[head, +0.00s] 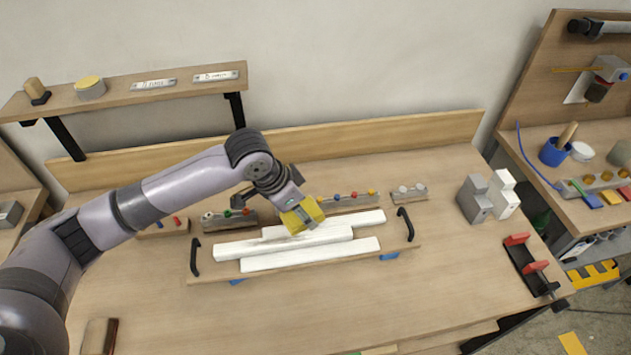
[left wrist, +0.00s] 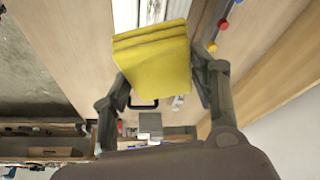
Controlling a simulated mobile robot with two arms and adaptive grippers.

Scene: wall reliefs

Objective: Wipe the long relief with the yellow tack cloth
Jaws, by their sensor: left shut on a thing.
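The yellow tack cloth (head: 302,215) is a folded pad held in my left gripper (head: 291,207). In the left wrist view the cloth (left wrist: 153,55) sits between the two fingers of the gripper (left wrist: 155,80), which are shut on it. The long relief (head: 310,255) is a set of white stepped bars on a wooden board with a black handle at each end. The cloth is over the upper middle of the relief; I cannot tell whether it touches. Cloth and gripper hide part of the top bar. My right gripper is not in view.
Behind the relief stand wooden holders with coloured pegs (head: 346,200). Grey and white blocks (head: 474,200) and a red-and-black clamp (head: 528,262) are at the right. A shelf (head: 130,92) is at the upper left. The front of the bench is mostly clear.

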